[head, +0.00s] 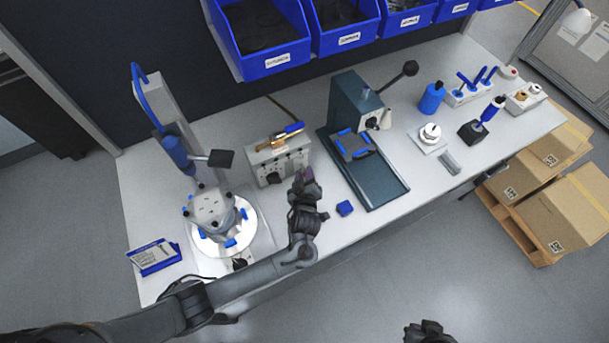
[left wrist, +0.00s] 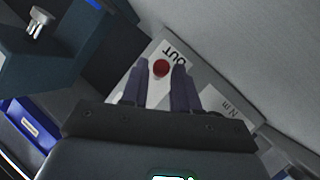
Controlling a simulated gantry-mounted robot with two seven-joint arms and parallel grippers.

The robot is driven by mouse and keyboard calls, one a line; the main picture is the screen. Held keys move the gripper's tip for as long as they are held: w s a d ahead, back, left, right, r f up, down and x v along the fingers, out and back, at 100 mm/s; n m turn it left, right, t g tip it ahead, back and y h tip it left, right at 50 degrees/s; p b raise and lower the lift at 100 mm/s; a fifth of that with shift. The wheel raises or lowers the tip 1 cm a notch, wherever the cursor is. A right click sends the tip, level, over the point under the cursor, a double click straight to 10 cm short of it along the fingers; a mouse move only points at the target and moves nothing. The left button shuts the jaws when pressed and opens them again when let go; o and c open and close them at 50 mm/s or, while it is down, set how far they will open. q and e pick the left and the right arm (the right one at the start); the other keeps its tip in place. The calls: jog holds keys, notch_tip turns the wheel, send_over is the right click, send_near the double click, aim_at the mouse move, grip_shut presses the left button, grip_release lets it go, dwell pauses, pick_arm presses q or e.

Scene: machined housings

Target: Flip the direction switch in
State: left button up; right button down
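A light grey control box (head: 292,163) with dark knobs on its front stands on the bench, left of the middle. My left gripper (head: 304,182) is close in front of its right side. In the left wrist view a pale panel (left wrist: 146,62) has a round red part (left wrist: 160,68) beside the letters "OUT". My left gripper (left wrist: 158,78) points at it there, its fingers apart on either side of the red part; contact cannot be told. My right gripper (head: 428,332) is at the bottom edge of the head view, away from the bench; its fingers are unclear.
A dark press (head: 352,100) on a dark green base (head: 388,186) stands to the right of the box. A round fixture (head: 212,212) stands to the left. Blue bins (head: 265,45) line the back.

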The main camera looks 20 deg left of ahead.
aim_at(303, 168)
pick_arm(q)
grip_shut()
jog(key=shift+r+g+h+p, duration=0.3)
jog(key=shift+r+g+p, duration=0.1)
jog(key=shift+p, duration=0.5)
jog(key=r+g+h+p, duration=0.1)
jog(key=p, duration=0.1)
jog(key=n+g+h+p, duration=0.1)
jog(key=p, duration=0.1)
jog(key=shift+w+r+g+p, duration=0.1)
jog(key=shift+r+g+p, duration=0.25)
jog(key=shift+g, duration=0.05)
jog(key=shift+w+a+r+n+g+h+p, duration=0.15)
jog(key=shift+r+n+g+h+p, duration=0.1)
jog(key=shift+g+h+p, duration=0.3)
jog(key=shift+w+a+r+n+g+h+p, duration=0.1)
jog(key=shift+n+g+h+p, duration=0.2)
jog(key=shift+p, duration=0.35)
jog(key=shift+g+h+p, duration=0.4)
jog(key=shift+g+h, duration=0.05)
jog(key=shift+a, duration=0.1)
